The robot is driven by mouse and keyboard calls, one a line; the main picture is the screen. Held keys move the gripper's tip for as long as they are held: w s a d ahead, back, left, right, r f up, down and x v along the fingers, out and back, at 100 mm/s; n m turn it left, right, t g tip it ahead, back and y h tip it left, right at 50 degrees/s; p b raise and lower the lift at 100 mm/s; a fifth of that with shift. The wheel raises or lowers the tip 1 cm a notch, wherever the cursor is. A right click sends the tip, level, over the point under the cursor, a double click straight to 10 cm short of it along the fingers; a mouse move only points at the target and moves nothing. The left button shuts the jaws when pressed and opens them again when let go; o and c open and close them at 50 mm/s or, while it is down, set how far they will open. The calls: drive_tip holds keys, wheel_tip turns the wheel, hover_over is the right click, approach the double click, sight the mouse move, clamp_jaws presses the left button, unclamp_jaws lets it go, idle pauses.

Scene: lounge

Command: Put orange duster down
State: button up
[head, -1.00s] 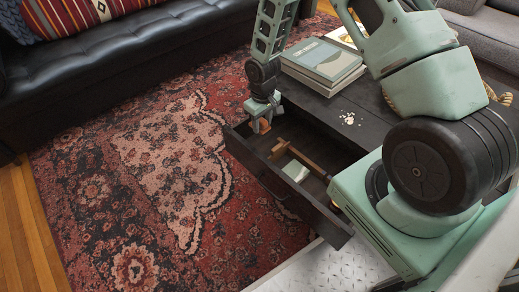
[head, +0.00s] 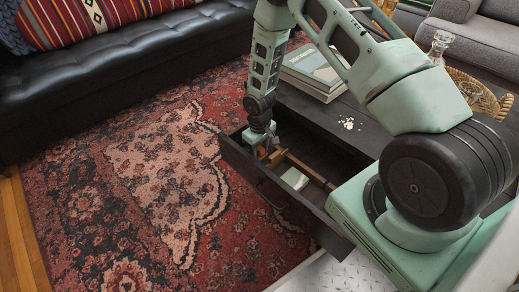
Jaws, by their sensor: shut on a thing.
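My gripper (head: 263,147) points down inside the open drawer (head: 268,186) of the dark table, near the drawer's far-left end. It is shut on a small orange-brown thing, the orange duster (head: 262,153), of which only a little shows below the fingers. The duster is beside a wooden bar (head: 303,168) in the drawer. I cannot tell whether the duster touches the drawer floor or the bar.
A pale block (head: 295,178) lies in the drawer, to the right of my gripper. Books (head: 312,72) and small cream bits (head: 347,123) are on the dark tabletop (head: 330,112). A glass decanter (head: 438,45) and a wicker basket (head: 475,92) stand farther right. Patterned rug surrounds the drawer's left side.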

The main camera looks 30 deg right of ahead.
drive_tip(key=shift+f, duration=0.15)
drive_tip(key=o, duration=1.2)
